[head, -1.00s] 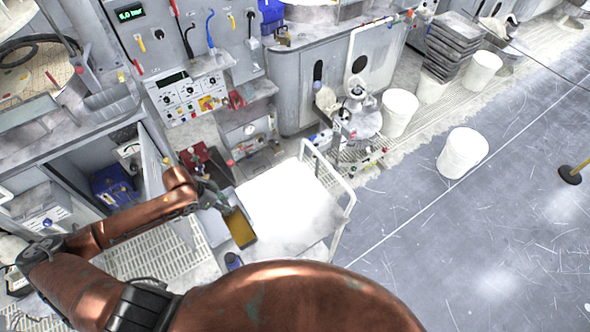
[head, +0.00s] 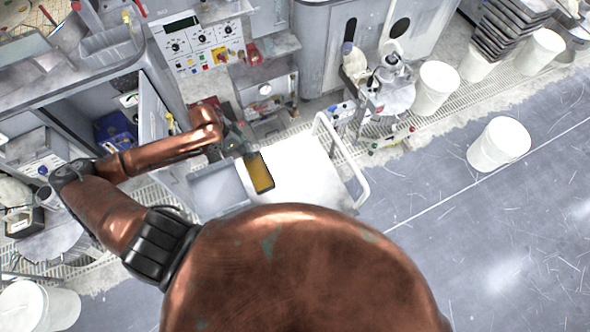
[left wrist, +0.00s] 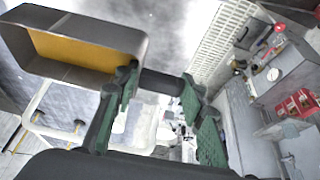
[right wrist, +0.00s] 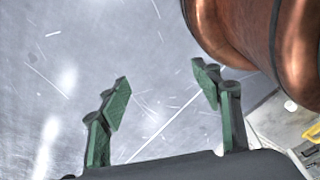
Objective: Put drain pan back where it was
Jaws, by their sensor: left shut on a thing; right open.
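The drain pan (head: 261,172) is a grey rectangular pan with a yellow-brown inside. In the head view it is over the near left part of a white cart top (head: 310,180). In the left wrist view the pan (left wrist: 75,45) fills the upper left, tilted in the picture. My left gripper (head: 236,142) is shut on its dark handle (left wrist: 162,83), which lies between the green fingers. I cannot tell whether the pan touches the cart. My right gripper (right wrist: 165,105) is open and empty above the grey floor, and is not visible in the head view.
A grey flat-bottomed tray or panel (head: 215,190) lies left of the pan. An open cabinet door (head: 151,112) and a blue box (head: 116,132) are further left. The cart's rail (head: 345,155) is at right. A white bucket (head: 498,144) stands on open floor.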

